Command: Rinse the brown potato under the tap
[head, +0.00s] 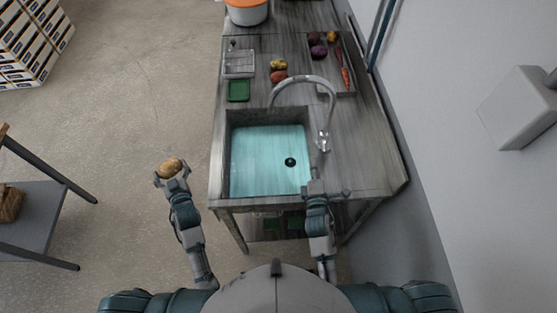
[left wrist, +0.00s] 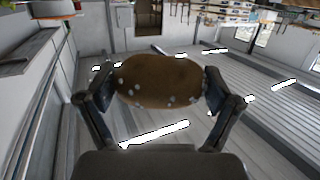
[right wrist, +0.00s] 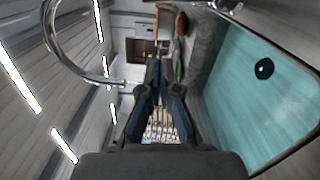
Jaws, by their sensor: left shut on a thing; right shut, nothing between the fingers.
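The brown potato (head: 171,167) is held in my left gripper (head: 172,175), to the left of the sink and out over the floor. In the left wrist view the potato (left wrist: 158,80) sits between the two fingers, with small pale droplets or specks on its skin. My right gripper (head: 317,186) is shut and empty at the sink's right front edge, near the tap. The tap (head: 325,140) is a curved metal spout over the sink; it also shows in the right wrist view (right wrist: 58,55). The sink (head: 250,117) holds blue-green water with a dark drain (head: 290,162).
Two other potatoes or similar vegetables (head: 278,70) lie behind the sink. A tray (head: 352,66) with a carrot (head: 346,78) and purple vegetables stands back right. A green sponge (head: 238,91), a metal holder (head: 238,63) and an orange-lidded pot (head: 247,12) are further back. A shelf (head: 40,215) stands left.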

